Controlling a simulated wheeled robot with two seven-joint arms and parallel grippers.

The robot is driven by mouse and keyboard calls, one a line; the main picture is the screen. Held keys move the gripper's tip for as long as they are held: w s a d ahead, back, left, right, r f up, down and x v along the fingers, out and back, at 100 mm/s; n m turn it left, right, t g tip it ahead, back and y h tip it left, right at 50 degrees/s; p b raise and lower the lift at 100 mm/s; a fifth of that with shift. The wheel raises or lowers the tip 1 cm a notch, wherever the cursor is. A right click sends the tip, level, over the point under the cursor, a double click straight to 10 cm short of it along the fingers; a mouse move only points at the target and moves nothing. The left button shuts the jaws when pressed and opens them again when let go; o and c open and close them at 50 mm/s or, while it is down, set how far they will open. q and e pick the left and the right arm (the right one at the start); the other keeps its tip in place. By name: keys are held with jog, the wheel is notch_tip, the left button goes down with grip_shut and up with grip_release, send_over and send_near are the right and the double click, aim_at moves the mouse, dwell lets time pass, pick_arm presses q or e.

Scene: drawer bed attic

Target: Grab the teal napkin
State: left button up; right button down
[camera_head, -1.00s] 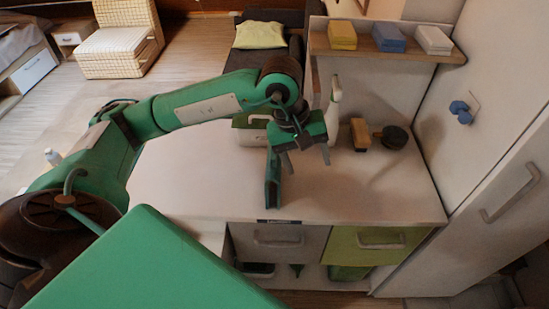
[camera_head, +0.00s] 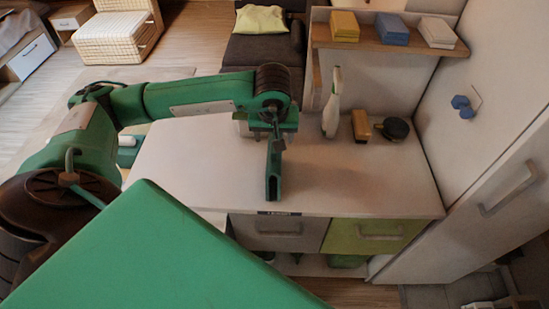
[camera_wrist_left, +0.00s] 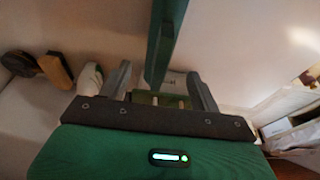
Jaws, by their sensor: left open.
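A long, narrow, dark teal piece (camera_head: 273,180) lies on the pale counter near its front edge; it matches the teal napkin in colour, though its cloth nature is not clear. My left gripper (camera_head: 275,143) is over the far end of this piece. In the left wrist view, the teal piece (camera_wrist_left: 163,35) runs between the two open fingers of my left gripper (camera_wrist_left: 158,80), with gaps on both sides and no visible grip. The head view hides the piece's far end behind the gripper. My right gripper is not in view.
The counter (camera_head: 195,165) is bare to the left. A white bottle (camera_head: 332,105), a yellow-and-dark block (camera_head: 361,125) and a round dark item (camera_head: 394,129) stand to the right. A shelf (camera_head: 375,42) carries yellow, blue and white stacks. A green-topped box (camera_wrist_left: 160,99) shows beyond the fingers.

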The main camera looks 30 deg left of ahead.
pick_arm(q)
jog(key=shift+f+p, duration=0.25)
jog(key=shift+p, duration=0.05)
jog(key=p+x, duration=0.2)
jog(key=x, duration=0.1)
jog(key=shift+d+f, duration=0.1)
jog(key=shift+f, duration=0.65)
jog(key=shift+f+b, duration=0.1)
jog(key=shift+b, duration=0.2)
jog(key=shift+f+b, duration=0.15)
jog(key=shift+b, duration=0.2)
